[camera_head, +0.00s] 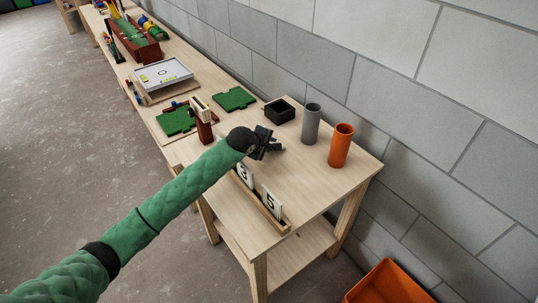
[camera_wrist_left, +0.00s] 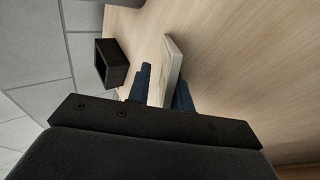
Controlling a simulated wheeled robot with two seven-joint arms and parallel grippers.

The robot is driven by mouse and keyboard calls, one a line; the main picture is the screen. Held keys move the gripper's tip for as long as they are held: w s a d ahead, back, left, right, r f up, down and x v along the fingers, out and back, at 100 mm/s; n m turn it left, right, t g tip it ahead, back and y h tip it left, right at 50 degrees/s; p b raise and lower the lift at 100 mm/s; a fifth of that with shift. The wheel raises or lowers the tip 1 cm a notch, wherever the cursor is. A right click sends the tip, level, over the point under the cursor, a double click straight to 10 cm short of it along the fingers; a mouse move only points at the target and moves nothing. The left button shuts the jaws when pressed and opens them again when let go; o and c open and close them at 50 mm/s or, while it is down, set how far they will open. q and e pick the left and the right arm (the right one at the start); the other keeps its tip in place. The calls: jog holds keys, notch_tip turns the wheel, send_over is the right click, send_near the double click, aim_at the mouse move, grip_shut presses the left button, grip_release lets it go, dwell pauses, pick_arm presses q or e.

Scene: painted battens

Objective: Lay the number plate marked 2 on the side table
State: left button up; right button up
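My left gripper (camera_head: 268,145) is over the near wooden table (camera_head: 340,178), behind a wooden rack (camera_head: 284,226). In the rack stand white plates, one marked 3 (camera_head: 245,174) and one marked 5 (camera_head: 271,203). In the left wrist view the dark fingers of my left gripper (camera_wrist_left: 163,95) are close together on both sides of a thin pale plate (camera_wrist_left: 173,62). It looks held, seen nearly edge-on, and its number does not show. My arm and hand hide it in the head view. No plate face marked 2 is readable. My right gripper is out of view.
A black open box (camera_head: 279,110), a grey cylinder (camera_head: 311,124) and an orange cylinder (camera_head: 341,146) stand along the wall side. A dark red block (camera_head: 203,131) stands behind my forearm. An orange bin (camera_head: 388,284) is on the floor. The table's right part is clear.

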pick_arm(q)
jog(key=shift+p+v, duration=0.35)
jog(key=shift+v, duration=1.2)
jog(key=v, duration=0.5)
jog(key=shift+p, duration=0.35)
